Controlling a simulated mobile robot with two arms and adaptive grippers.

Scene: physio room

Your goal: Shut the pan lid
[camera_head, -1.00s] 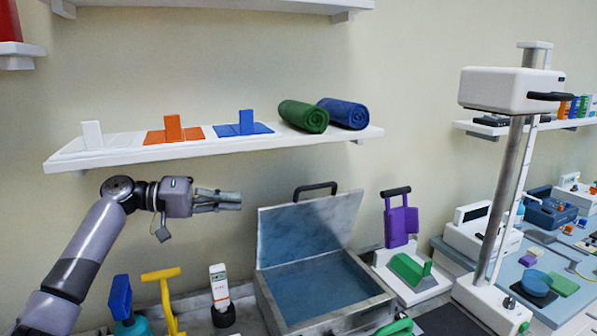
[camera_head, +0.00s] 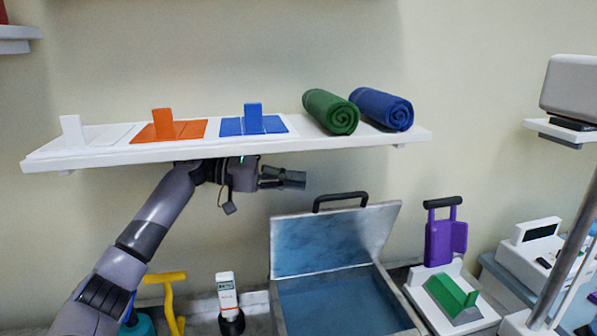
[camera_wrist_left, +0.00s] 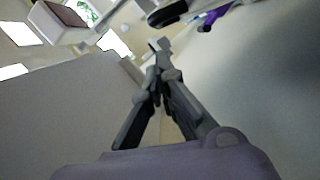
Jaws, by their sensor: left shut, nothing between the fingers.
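The pan is a grey metal box (camera_head: 283,318) with blue water or a blue floor inside, on the counter at the bottom middle. Its lid (camera_head: 335,240) stands up open at the back, leaning toward the wall, with a dark handle (camera_head: 340,199) on its top edge. My left gripper (camera_head: 304,179) is shut and empty, just left of the lid handle and a little above it in the picture, below the shelf. In the left wrist view its fingers (camera_wrist_left: 155,75) are closed together. A dark rounded piece, possibly the handle, shows at the top there. My right gripper is not in view.
A white shelf (camera_head: 200,153) runs close above my left arm, carrying flat coloured pieces, a green roll (camera_head: 331,112) and a blue roll (camera_head: 382,108). A purple holder (camera_head: 444,238) and green block (camera_head: 452,296) stand right of the pan. A white bottle (camera_head: 227,295) and yellow tool (camera_head: 169,300) stand left.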

